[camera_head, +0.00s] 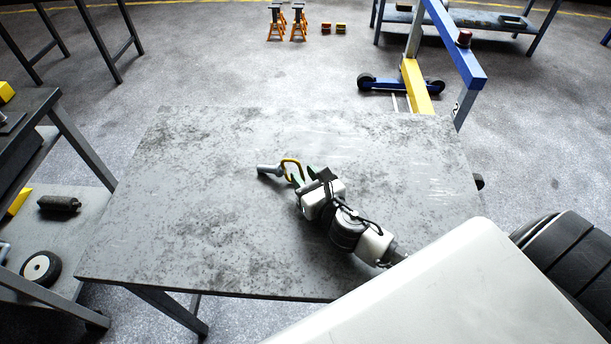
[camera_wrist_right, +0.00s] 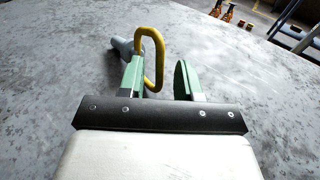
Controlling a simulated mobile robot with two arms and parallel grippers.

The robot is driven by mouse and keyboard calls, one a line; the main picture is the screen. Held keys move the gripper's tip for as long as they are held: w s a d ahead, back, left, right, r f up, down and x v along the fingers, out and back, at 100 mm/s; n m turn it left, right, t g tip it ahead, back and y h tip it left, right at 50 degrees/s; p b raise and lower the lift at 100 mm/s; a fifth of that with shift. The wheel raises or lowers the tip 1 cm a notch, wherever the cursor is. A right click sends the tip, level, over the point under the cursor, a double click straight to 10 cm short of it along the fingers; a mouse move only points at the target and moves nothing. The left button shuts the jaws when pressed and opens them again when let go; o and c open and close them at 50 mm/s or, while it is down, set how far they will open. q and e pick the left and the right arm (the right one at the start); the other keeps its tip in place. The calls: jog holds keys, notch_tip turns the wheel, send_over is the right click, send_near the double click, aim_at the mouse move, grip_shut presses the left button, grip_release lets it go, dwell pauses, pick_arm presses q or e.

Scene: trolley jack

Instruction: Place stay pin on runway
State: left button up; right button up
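The stay pin is a grey cylinder (camera_head: 267,169) with a yellow loop handle (camera_head: 292,165). It lies on the grey table. My right gripper (camera_head: 303,175) is low over the table at the handle end, with its green fingers apart. In the right wrist view, the yellow loop (camera_wrist_right: 160,62) stands up close against the left finger, in or just beyond the gap between the fingers (camera_wrist_right: 158,78). The grey pin body (camera_wrist_right: 122,47) points away to the left. I cannot tell whether the loop touches a finger. I cannot identify a runway. My left gripper is out of view.
The table top (camera_head: 200,220) is otherwise clear. A blue and yellow crane (camera_head: 415,75) stands behind it. Orange jack stands (camera_head: 288,22) are on the far floor. A shelf unit (camera_head: 90,228) with a wheel (camera_head: 41,268) stands at left.

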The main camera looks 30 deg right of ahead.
jog(key=shift+r, duration=0.1)
dwell(0.3)
jog(key=s, duration=0.3)
jog(key=s+b, duration=0.1)
jog(key=s, duration=0.3)
jog(key=s+r, duration=0.1)
jog(key=s, duration=0.2)
jog(key=shift+s+d+b, duration=0.2)
jog(key=shift+s+b, duration=0.1)
jog(key=shift+s, duration=0.05)
jog(key=shift+s+r, duration=0.15)
jog(key=shift+s, duration=0.45)
jog(key=shift+r, duration=0.15)
